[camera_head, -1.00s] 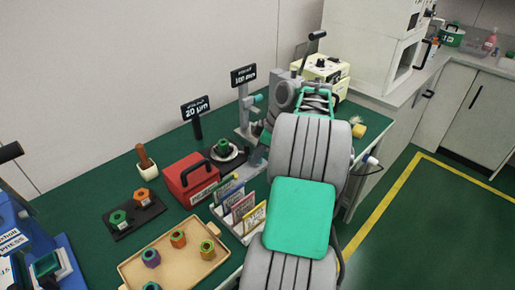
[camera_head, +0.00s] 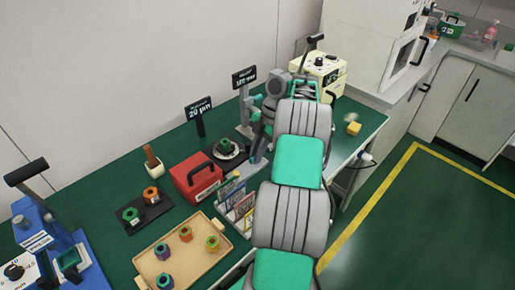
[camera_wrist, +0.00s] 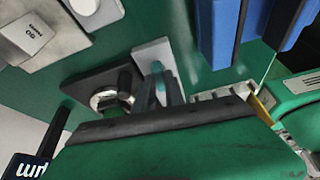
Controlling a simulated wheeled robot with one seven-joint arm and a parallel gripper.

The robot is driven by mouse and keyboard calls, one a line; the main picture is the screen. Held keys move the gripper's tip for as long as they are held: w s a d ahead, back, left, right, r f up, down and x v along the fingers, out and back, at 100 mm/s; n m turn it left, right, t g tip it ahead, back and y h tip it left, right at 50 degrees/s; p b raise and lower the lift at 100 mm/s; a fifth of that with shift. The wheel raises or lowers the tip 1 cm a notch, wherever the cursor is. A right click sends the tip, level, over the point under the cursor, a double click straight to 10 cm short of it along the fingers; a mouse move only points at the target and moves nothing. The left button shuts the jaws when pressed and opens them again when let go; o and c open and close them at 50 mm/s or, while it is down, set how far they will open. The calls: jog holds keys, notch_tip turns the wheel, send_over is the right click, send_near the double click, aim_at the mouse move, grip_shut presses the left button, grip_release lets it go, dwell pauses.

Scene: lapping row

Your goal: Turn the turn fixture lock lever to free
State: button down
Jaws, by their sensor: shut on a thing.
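My gripper shows in the wrist view (camera_wrist: 162,86) as narrow grey fingers beyond my dark-edged green wrist. The fingers are close together, shut on a small teal-tipped part beside a pale grey block (camera_wrist: 150,50). This part appears to be the lock lever, but it is mostly hidden and its angle cannot be told. A dark plate with a metal ring (camera_wrist: 108,97) lies just left of the fingers. In the head view, a round fixture with a green nut (camera_head: 227,147) stands left of my arm; my fingertips are hard to make out there.
A red box (camera_head: 195,178), a card rack (camera_head: 240,208) and a tan tray (camera_head: 150,268) stand close by on the green bench. Two black signs (camera_head: 199,108) (camera_head: 244,77) stand behind. A blue press (camera_head: 50,240) is at left. Green floor is clear at right.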

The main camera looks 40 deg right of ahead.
jog(key=shift+n+p, duration=0.35)
jog(key=shift+n, duration=0.15)
jog(key=shift+g, duration=0.3)
jog(key=c, duration=1.4)
grip_release()
jog(key=shift+r, duration=0.1)
jog(key=p+v, duration=0.7)
jog(key=p, duration=0.1)
jog(key=shift+r+p, duration=0.35)
